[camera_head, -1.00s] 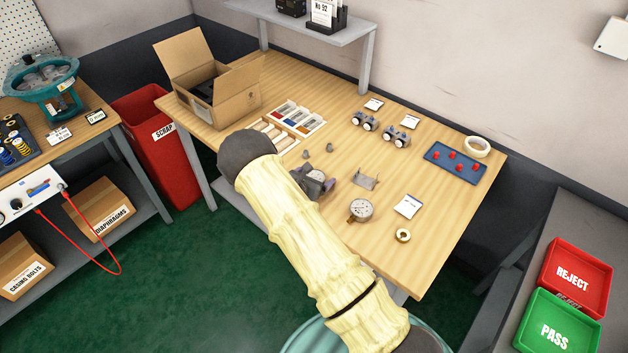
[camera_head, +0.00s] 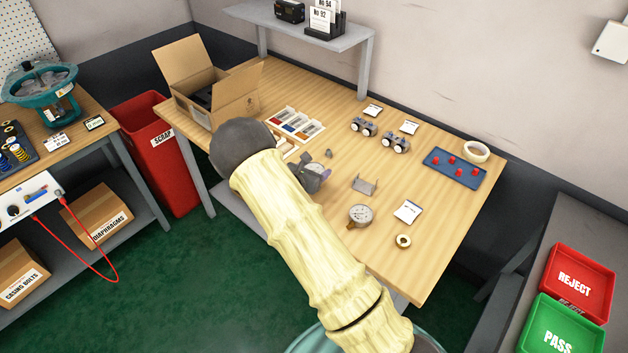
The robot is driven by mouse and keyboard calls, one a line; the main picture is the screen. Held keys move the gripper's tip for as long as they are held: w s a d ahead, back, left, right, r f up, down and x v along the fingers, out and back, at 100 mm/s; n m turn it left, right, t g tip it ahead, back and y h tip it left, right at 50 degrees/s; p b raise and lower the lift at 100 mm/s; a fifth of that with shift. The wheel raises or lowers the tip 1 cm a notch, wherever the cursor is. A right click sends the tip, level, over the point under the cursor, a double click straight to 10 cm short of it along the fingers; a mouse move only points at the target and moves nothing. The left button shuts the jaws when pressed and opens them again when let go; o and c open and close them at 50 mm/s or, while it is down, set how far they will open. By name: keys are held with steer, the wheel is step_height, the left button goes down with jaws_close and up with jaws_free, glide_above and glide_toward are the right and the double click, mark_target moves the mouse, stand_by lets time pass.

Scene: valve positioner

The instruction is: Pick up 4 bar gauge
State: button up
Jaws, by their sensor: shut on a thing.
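My gripper (camera_head: 318,176) is over the front middle of the wooden table, partly hidden by my arm. It is shut on a round gauge with a pale dial (camera_head: 315,168). The dial is too small to read, so I cannot tell if it is the 4 bar one. A second round gauge (camera_head: 359,214) with a white dial and brass stem lies on the table to the right of the gripper. Its marking is also unreadable.
A metal bracket (camera_head: 364,186), a label card (camera_head: 408,211) and a brass ring (camera_head: 403,241) lie nearby. A small grey fitting (camera_head: 329,153) sits behind the gripper. An open carton (camera_head: 237,97) stands back left.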

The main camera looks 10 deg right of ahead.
mark_target(314, 169)
step_height(314, 169, up, 4)
steer(key=shift+r, duration=0.15)
stand_by(0.6)
